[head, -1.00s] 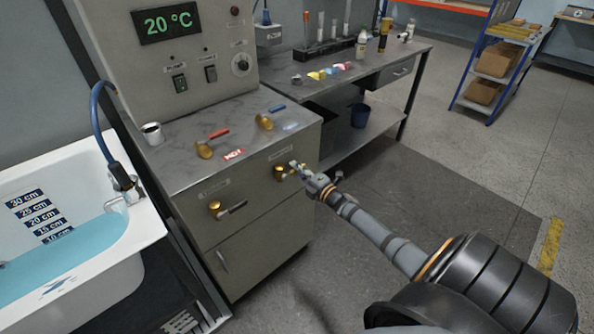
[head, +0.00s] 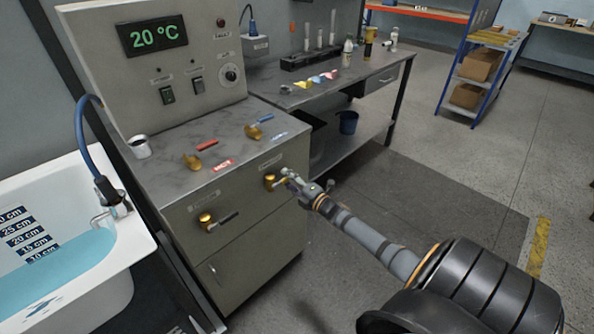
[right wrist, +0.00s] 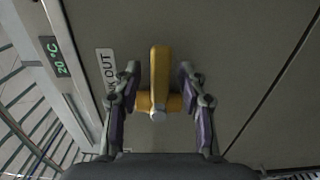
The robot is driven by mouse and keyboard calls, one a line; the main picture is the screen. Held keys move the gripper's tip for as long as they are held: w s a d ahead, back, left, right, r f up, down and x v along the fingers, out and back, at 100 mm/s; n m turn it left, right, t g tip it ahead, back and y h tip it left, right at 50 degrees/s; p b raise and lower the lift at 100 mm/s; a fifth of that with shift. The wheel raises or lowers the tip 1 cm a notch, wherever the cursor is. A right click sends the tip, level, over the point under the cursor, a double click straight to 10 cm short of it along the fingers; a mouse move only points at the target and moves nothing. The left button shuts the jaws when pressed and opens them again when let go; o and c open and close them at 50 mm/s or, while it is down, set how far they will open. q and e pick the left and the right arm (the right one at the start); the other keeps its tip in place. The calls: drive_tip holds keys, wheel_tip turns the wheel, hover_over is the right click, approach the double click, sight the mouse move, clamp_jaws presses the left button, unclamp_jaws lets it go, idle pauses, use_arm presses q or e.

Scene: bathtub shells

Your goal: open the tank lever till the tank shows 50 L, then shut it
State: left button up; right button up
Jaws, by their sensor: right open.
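A brass valve (head: 270,182) with a yellow lever sits on the cabinet's front, at its right. In the right wrist view the yellow lever (right wrist: 159,70) lies between my fingers, beside a label (right wrist: 107,75) ending in "K OUT". My right gripper (head: 288,177) is at this valve; in the right wrist view its open fingers (right wrist: 157,100) stand on either side of the lever, with gaps. No litre reading shows; the green display (head: 152,36) reads 20 °C. My left gripper is out of view.
A second front valve (head: 207,222) has a dark handle. Red-handled (head: 193,161) and blue-handled (head: 254,131) valves and a metal cup (head: 139,146) are on the cabinet top. Floor right of the cabinet is open.

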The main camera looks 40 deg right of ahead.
drive_tip(key=s, duration=1.1)
drive_tip(key=shift+s+d, duration=0.15)
drive_tip(key=shift+d, duration=0.3)
drive_tip(key=s+d+f+m+g+h+p, duration=0.1)
drive_tip(key=s+f+m+g+p, duration=0.25)
drive_tip(key=f, duration=0.55)
drive_tip(key=s+f+m+g+h, duration=0.1)
drive_tip(key=s+f+m+g, duration=0.25)
drive_tip(key=s+f, duration=0.4)
drive_tip(key=s+d+f+m+g+h+p, duration=0.15)
drive_tip(key=s+f+m, duration=0.35)
drive_tip(key=f, duration=0.5)
drive_tip(key=s+a+f+m+g+p, duration=0.1)
drive_tip(key=s+a+f+m+g, duration=0.2)
drive_tip(key=s+a, duration=0.6)
drive_tip(key=s+a+f+m+g+y+p, duration=0.1)
drive_tip(key=s+a+f+g, duration=0.4)
drive_tip(key=s, duration=0.8)
drive_tip(key=a+f+m+p, duration=0.1)
drive_tip(key=a+f+m, duration=0.1)
drive_tip(key=a+f, duration=0.1)
drive_tip(key=shift+a+f+m, duration=0.3)
drive_tip(key=shift+a+m, duration=0.1)
drive_tip(key=shift+a, duration=0.05)
drive_tip(key=shift+y, duration=0.25)
